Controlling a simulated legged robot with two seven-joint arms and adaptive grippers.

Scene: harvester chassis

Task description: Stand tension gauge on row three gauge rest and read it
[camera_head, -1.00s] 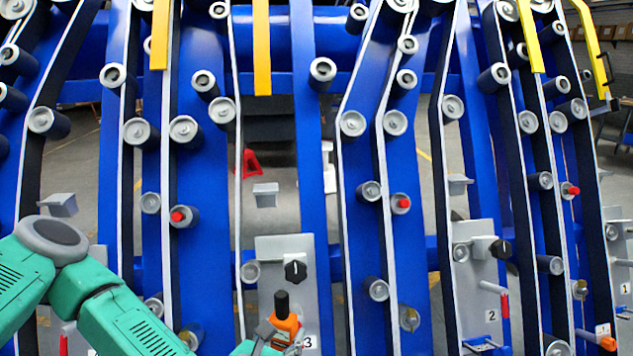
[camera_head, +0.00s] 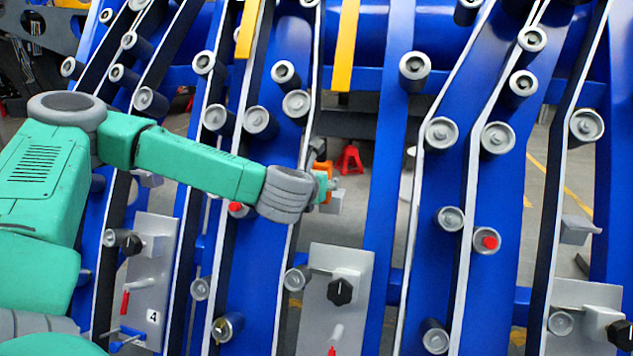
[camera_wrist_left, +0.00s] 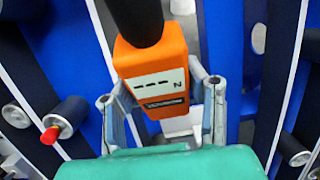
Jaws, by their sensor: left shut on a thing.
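The tension gauge (camera_wrist_left: 152,80) is an orange block with a black upper part. Its display shows dashes and the letter N. My left gripper (camera_wrist_left: 163,105) is shut on it, one finger at each side. In the head view the gauge (camera_head: 323,180) shows as a small orange patch past my left wrist, mostly hidden by my gripper (camera_head: 322,187). The grey gauge rest (camera_head: 337,203) of row three is right beside and below it. A pale surface, probably the rest, shows behind the gauge's lower end in the wrist view (camera_wrist_left: 182,124). I cannot tell whether gauge and rest touch. My right gripper is not in view.
Blue frames with grey rollers and belts stand close on both sides. Below the rest is a grey panel (camera_head: 316,318) with a black knob (camera_head: 340,291). A panel labelled 4 (camera_head: 153,317) is at the left. A red-capped roller (camera_wrist_left: 57,131) is left of my gripper.

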